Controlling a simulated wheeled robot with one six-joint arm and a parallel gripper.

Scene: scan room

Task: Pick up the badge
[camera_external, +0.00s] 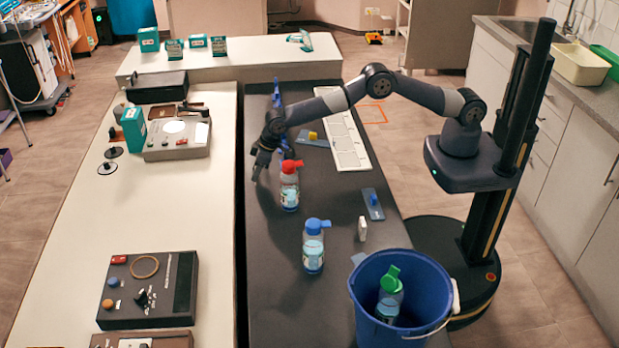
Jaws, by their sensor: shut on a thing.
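My gripper (259,172) points down close to the left edge of the dark counter (275,265), left of the red-capped bottle (289,188). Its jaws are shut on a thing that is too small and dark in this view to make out. I cannot pick out the badge for certain; the fingers hide what is between them. Whether the held thing touches the counter cannot be told.
A blue-capped bottle (313,248), a small white block (362,228), blue plates (373,204) and a white tray strip (347,143) are on the counter. A blue bucket (373,325) holding a green-capped bottle (389,295) stands at the front. Blue pieces (286,146) are just right of my gripper.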

